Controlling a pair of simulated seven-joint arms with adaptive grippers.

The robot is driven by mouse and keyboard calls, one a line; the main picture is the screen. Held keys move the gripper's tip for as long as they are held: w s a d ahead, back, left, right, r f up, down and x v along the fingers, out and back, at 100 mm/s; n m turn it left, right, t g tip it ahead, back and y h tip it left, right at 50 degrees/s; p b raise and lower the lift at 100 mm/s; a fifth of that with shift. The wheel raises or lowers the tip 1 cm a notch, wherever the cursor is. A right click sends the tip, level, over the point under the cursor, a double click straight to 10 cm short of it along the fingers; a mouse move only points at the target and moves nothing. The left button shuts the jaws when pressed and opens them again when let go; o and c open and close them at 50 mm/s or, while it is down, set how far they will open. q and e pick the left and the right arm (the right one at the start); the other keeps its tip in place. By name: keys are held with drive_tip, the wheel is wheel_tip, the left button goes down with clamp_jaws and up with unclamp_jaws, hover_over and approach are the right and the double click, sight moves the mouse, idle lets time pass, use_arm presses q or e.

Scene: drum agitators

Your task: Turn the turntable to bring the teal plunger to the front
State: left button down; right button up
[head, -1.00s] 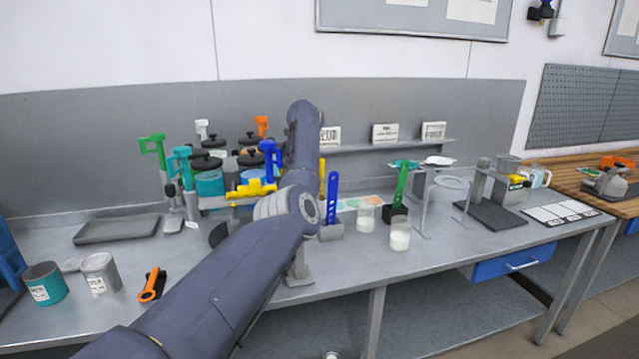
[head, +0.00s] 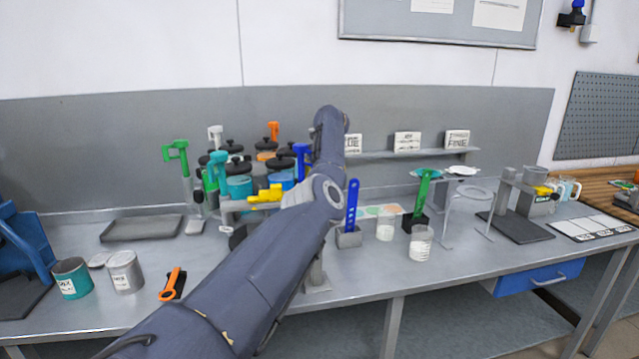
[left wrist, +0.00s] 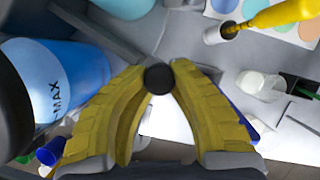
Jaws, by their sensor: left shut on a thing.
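The teal plunger (head: 218,163) stands upright at the left front of the turntable cluster in the head view. A teal tub (head: 239,187) is just right of it. A blue plunger (head: 302,158) is on the right of the cluster, with white (head: 215,136) and orange (head: 273,130) ones behind. My left gripper's yellow fingers (head: 266,194) are low at the cluster's front. In the left wrist view the gripper (left wrist: 157,80) is shut on a round black knob (left wrist: 158,78). A blue tub marked MAX (left wrist: 52,78) is close beside its fingers. My arm hides part of the turntable.
A green-handled tool (head: 178,150) stands left of the cluster. A grey tray (head: 142,228), cans (head: 125,271) and an orange-handled tool (head: 173,283) are at left. A blue tool in a holder (head: 352,205) and beakers (head: 421,243) stand right of my arm.

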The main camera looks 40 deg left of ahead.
use_arm(q)
drive_tip(key=shift+s+a+r, duration=0.15)
drive_tip(key=shift+a+r, duration=0.1)
drive_tip(key=shift+a, duration=0.2)
drive_tip(key=c, duration=1.2)
unclamp_jaws()
drive_tip(key=shift+c, duration=0.2)
drive_tip(key=shift+o, duration=0.5)
drive_tip(key=shift+s+a, duration=0.2)
drive_tip(key=shift+w+d+f, duration=0.15)
drive_tip(key=shift+w+d, duration=0.05)
drive_tip(key=shift+d, duration=0.1)
drive_tip(key=shift+d+r, duration=0.15)
drive_tip(key=shift+r, duration=0.2)
drive_tip(key=v, duration=1.1)
drive_tip(key=shift+d+r, duration=0.1)
drive_tip(key=shift+c, duration=0.2)
